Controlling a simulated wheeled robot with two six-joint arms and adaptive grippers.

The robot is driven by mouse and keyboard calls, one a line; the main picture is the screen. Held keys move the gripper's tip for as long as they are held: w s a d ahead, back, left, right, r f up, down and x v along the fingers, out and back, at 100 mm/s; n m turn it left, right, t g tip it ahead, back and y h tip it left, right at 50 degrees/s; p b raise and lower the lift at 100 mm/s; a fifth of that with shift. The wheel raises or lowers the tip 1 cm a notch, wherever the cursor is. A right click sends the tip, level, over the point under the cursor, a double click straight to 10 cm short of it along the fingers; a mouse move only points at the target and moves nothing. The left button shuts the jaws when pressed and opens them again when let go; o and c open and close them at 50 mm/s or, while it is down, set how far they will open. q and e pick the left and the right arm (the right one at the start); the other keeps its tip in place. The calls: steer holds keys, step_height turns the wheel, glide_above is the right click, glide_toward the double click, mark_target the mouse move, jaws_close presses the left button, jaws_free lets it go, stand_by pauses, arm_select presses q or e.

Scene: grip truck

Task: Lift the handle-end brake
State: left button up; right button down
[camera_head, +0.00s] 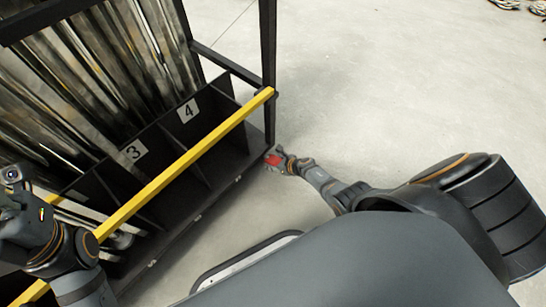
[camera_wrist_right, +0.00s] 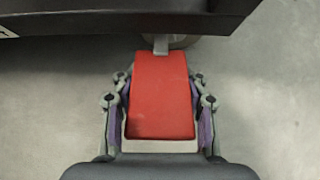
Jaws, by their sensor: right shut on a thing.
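The brake is a red pedal (camera_head: 272,160) low at the near corner of the dark truck. In the right wrist view the red pedal (camera_wrist_right: 162,95) fills the space between the fingers, below the truck's dark edge. My right gripper (camera_head: 278,158) is at the pedal, and in its wrist view the fingers (camera_wrist_right: 160,100) are shut on the pedal's two sides. A wheel (camera_wrist_right: 178,42) shows partly behind the pedal. My left gripper (camera_head: 14,195) is at the left edge of the head view, beside the yellow bar; its fingers are not clear.
The dark truck (camera_head: 230,182) has numbered compartments and holds long metal strips (camera_head: 90,70). A yellow bar (camera_head: 185,160) runs across its front. A black post (camera_head: 267,60) stands at the corner.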

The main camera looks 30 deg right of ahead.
steer(key=shift+r, duration=0.1)
steer(key=c, duration=0.6)
jaws_free()
steer(key=shift+c, duration=0.2)
steer(key=shift+s+d+r, duration=0.25)
steer(key=shift+s+r, duration=0.05)
steer(key=shift+s, duration=0.2)
steer(key=v, duration=1)
steer(key=shift+s+r, duration=0.2)
steer(key=shift+r, duration=0.1)
steer(key=shift+s, duration=0.1)
